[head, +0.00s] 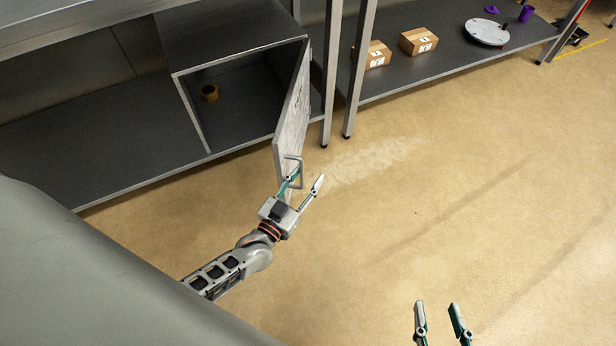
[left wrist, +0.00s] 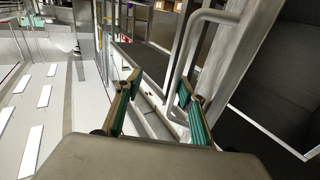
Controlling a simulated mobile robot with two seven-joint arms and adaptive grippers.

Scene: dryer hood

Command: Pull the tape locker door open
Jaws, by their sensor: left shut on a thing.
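The tape locker (head: 186,108) is a grey box on the lower shelf, its front open to view. Its pale door (head: 292,120) is hinged at the right and stands swung well out from the box. A yellow-brown tape roll (head: 209,97) sits inside. The metal door handle (head: 298,160) is a bent bar near the door's outer edge; it also shows in the left wrist view (left wrist: 190,45). My right gripper (head: 440,308) is open and empty above the floor.
Metal posts (head: 348,75) stand just right of the door. Beyond them, a lower shelf (head: 460,60) holds two cardboard boxes (head: 417,41), a round white device (head: 487,32) and small purple items. The floor (head: 480,170) to the right is clear.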

